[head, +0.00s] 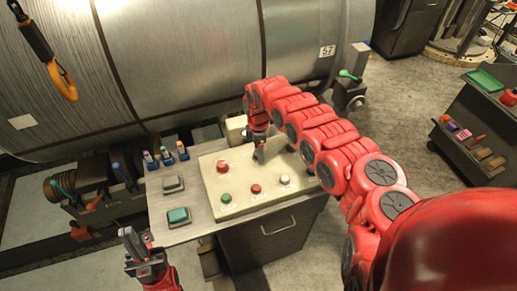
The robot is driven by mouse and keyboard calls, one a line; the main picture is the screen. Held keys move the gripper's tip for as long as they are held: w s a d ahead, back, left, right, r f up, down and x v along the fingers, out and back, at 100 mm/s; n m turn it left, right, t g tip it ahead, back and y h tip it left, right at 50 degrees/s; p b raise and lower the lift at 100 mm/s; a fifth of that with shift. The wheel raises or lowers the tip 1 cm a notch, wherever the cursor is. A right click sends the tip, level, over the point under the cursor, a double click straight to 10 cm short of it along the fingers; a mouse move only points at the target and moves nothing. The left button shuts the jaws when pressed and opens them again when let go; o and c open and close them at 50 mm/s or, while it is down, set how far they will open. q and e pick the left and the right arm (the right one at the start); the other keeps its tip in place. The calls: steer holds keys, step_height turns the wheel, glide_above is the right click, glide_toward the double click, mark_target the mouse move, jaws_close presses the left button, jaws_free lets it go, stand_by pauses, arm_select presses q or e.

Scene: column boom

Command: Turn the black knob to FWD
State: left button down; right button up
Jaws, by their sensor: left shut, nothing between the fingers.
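The control panel (240,208) is a cream sloped box on a grey cabinet. It carries a red mushroom button (222,167), a green button (227,198), a smaller red button (256,188) and a white button (284,179). I cannot make out the black knob clearly; my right gripper and arm cover part of the panel's upper area. My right gripper (259,156) points down at the panel, right of the mushroom button; its jaws are too small to read. My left gripper (146,254) is shut and empty, in front of the panel at lower left.
A grey side shelf left of the panel holds a teal-topped box (179,216), a grey box (173,184) and several small bottles. A large metal roll (190,60) stands behind. A dark cart (470,140) stands at right.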

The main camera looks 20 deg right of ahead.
steer(key=shift+c, duration=0.2)
jaws_close()
steer(key=shift+m, duration=0.4)
steer(key=m, duration=0.4)
steer(key=shift+s, duration=0.1)
steer(key=shift+m, duration=2)
